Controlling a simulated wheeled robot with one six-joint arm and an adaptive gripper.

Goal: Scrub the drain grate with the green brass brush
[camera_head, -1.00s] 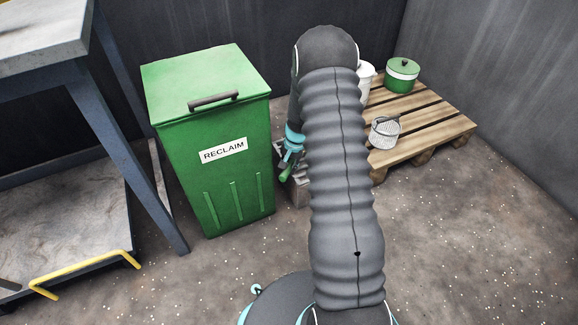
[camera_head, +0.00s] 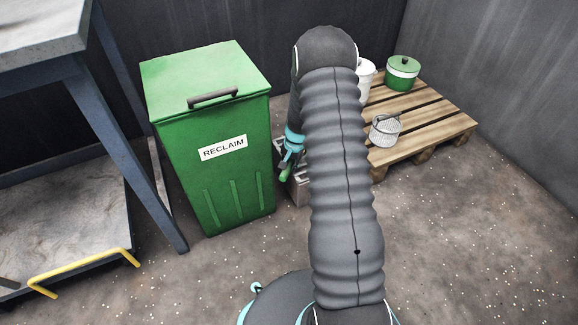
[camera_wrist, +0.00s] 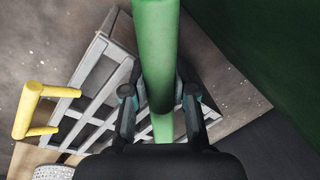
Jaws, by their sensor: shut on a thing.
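My gripper (camera_wrist: 160,98) is shut on the green handle of the brush (camera_wrist: 155,45), which runs between its two fingers in the wrist view. The brush's brass bristles are not visible. The grey slotted drain grate (camera_wrist: 118,52) lies behind the handle and fingers, slanting across the wrist view. I cannot tell whether the brush touches it. In the head view, my gripper (camera_head: 290,158) and the green handle (camera_head: 285,174) show left of my arm, near a grey block-like support (camera_head: 299,190). My arm hides most of that spot.
The green RECLAIM bin (camera_head: 215,140) stands close on the left. A yellow handle-like piece (camera_wrist: 27,110) is beside the grate.

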